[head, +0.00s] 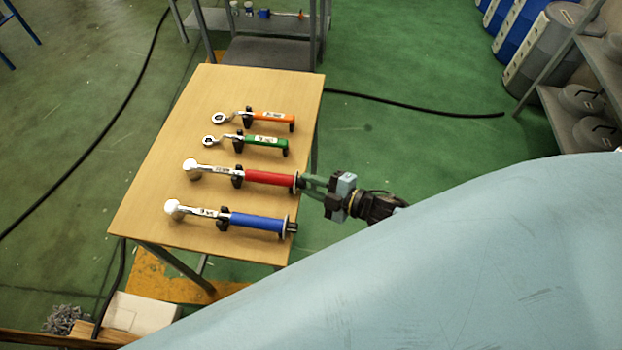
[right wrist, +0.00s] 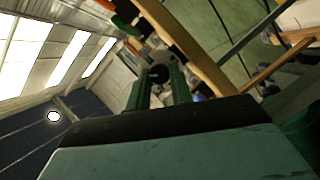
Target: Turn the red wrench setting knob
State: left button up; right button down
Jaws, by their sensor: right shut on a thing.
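The red wrench (head: 268,178) lies across the wooden table, its round silver head to the left and its red handle to the right. Its setting knob is at the right end of the handle and is mostly hidden by my fingers in the head view. In the right wrist view the dark round knob (right wrist: 159,73) sits between two green fingers. My right gripper (head: 304,183) comes in from the right, past the table edge, and is shut on the knob. My left gripper is in neither view.
The table (head: 240,84) also holds a blue wrench (head: 256,221) nearer me, and a green wrench (head: 268,142) and an orange wrench (head: 270,118) farther back. All rest on black holders. Shelves with grey containers (head: 586,99) stand at the right.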

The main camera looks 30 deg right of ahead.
jog(key=shift+m, duration=0.3)
dwell(0.4)
jog(key=c, duration=1.2)
grip_release()
jog(key=shift+c, duration=0.2)
jog(key=p+v, duration=0.1)
jog(key=v, duration=1.2)
jog(key=shift+d, duration=0.15)
jog(key=shift+s+r, duration=0.1)
